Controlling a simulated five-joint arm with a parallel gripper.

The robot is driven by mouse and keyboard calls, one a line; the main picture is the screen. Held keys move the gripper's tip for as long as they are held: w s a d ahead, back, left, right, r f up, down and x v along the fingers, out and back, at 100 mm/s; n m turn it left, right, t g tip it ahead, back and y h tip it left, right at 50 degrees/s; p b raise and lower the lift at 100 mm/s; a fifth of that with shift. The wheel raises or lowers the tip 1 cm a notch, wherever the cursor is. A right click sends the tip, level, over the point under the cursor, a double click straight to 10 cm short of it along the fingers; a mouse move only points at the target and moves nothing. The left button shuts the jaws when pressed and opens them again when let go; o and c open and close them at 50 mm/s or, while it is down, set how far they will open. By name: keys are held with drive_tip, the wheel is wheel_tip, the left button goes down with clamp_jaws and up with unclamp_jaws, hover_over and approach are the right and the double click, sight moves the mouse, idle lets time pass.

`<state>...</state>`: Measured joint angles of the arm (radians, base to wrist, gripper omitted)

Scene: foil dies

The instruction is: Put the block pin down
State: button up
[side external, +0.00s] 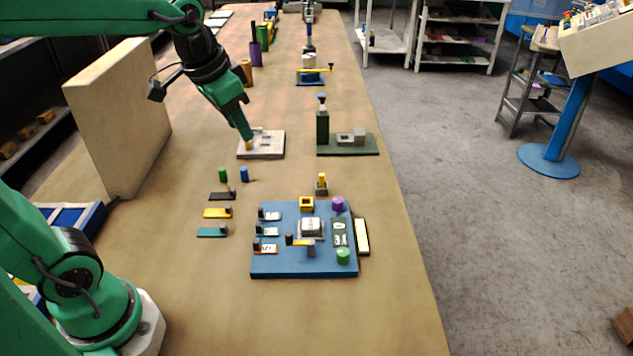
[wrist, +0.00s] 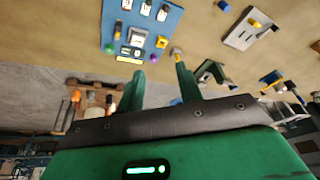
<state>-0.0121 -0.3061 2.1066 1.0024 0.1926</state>
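No piece in view is clearly marked as the block pin. A yellow pin (side external: 322,178) stands upright in a small grey block (side external: 321,189) behind the blue plate; the pin also shows near my right fingertip in the wrist view (wrist: 178,51). A pale grey tray (side external: 272,151) lies farther back, with a yellow piece (wrist: 254,23) on it. My gripper (side external: 243,130) overlaps this tray in the side view. In the wrist view my gripper (wrist: 161,76) has its two green fingers apart, with nothing held between them.
A blue plate (side external: 280,268) carries several small parts. A dark green fixture (side external: 350,150) stands right of the tray. A tall beige panel (side external: 120,120) rises at left.

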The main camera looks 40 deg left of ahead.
drive_tip(key=s+f+n+t, duration=0.1)
drive_tip(key=s+f+n, duration=0.1)
drive_tip(key=s, duration=0.8)
drive_tip(key=shift+s+d+f+t, duration=0.2)
drive_tip(key=shift+s+f+t, duration=0.15)
drive_tip(key=shift+f, duration=0.4)
